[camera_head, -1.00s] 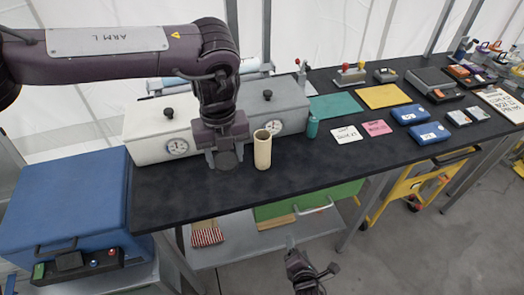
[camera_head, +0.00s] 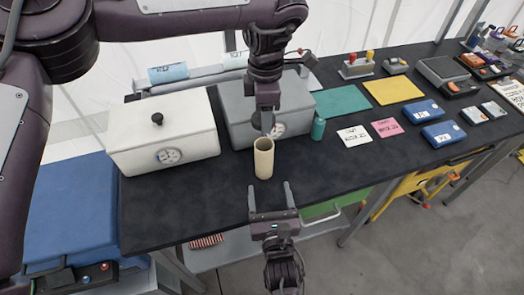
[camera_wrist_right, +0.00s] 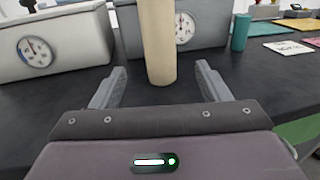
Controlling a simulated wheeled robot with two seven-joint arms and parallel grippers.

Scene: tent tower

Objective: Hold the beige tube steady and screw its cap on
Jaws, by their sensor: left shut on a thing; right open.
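The beige tube (camera_head: 264,160) stands upright on the black table, its open top showing. It also shows in the right wrist view (camera_wrist_right: 159,45), top cut off. My left gripper (camera_head: 267,124) is seen edge-on just behind and above the tube's mouth. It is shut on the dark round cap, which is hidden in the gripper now. My right gripper (camera_head: 271,193) is open and empty at the table's front edge. In the right wrist view its fingers (camera_wrist_right: 155,85) point toward the tube, which stands ahead between them, apart from both.
Behind the tube are a grey box (camera_head: 235,108) and a white box (camera_head: 140,140) with dials. Cards, mats and blue cases (camera_head: 443,133) lie farther right.

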